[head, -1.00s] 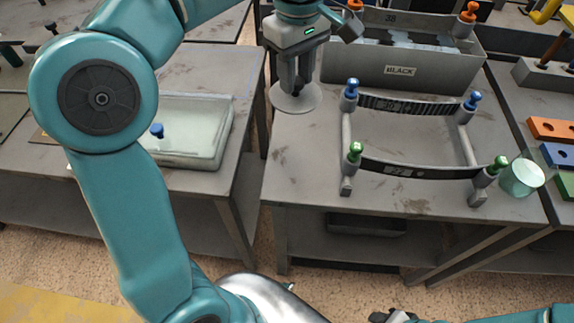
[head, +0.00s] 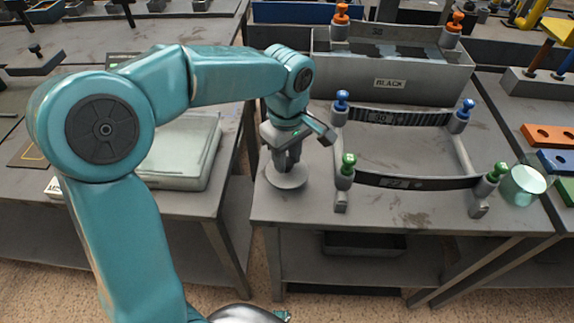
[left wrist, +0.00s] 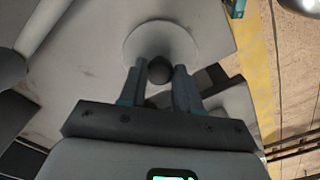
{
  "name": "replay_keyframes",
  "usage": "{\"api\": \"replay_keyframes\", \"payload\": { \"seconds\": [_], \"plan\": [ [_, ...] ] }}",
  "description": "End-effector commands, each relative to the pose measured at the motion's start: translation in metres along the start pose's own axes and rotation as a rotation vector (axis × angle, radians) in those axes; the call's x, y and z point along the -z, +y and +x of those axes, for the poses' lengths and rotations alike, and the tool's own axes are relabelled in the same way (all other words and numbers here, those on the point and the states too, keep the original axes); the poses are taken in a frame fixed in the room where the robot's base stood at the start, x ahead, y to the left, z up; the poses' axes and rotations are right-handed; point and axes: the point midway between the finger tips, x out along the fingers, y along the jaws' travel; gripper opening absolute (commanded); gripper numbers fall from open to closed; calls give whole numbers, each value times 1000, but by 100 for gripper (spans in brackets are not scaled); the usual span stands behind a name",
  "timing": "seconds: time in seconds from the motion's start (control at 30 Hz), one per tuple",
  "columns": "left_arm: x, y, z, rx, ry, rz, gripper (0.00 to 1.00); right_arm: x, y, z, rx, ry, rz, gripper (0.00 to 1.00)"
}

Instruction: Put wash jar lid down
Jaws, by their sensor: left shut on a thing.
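The wash jar lid is a pale grey round disc (head: 287,178) with a dark round knob (left wrist: 160,70). My left gripper (head: 286,160) is shut on the knob from above. The disc lies level at the table's left front part, left of the spring rack; whether it touches the tabletop I cannot tell. In the left wrist view the disc (left wrist: 160,38) shows beyond the two fingers, with the knob between them. A pale green glass jar (head: 523,186) stands at the table's right edge. My right gripper is not in view.
The rack (head: 341,198) carries curved dark strips with blue and green knobs, close right of the lid. A grey bin marked BLACK (head: 345,72) stands behind. Bare tabletop (head: 395,205) surrounds the rack.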

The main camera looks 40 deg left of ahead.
Motion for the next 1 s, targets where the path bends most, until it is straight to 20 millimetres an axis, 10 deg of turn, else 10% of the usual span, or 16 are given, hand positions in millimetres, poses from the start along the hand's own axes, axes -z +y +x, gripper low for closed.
{"api": "replay_keyframes", "payload": {
  "seconds": [0.57,0.6,0.67,1.0],
  "plan": [
    [0,0,33,0,0,0,1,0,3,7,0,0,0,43],
    [0,0,33,0,0,0,39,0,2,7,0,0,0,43],
    [0,0,32,1,0,0,58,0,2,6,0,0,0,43],
    [0,0,27,0,0,-1,58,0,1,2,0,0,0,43]
  ]
}}
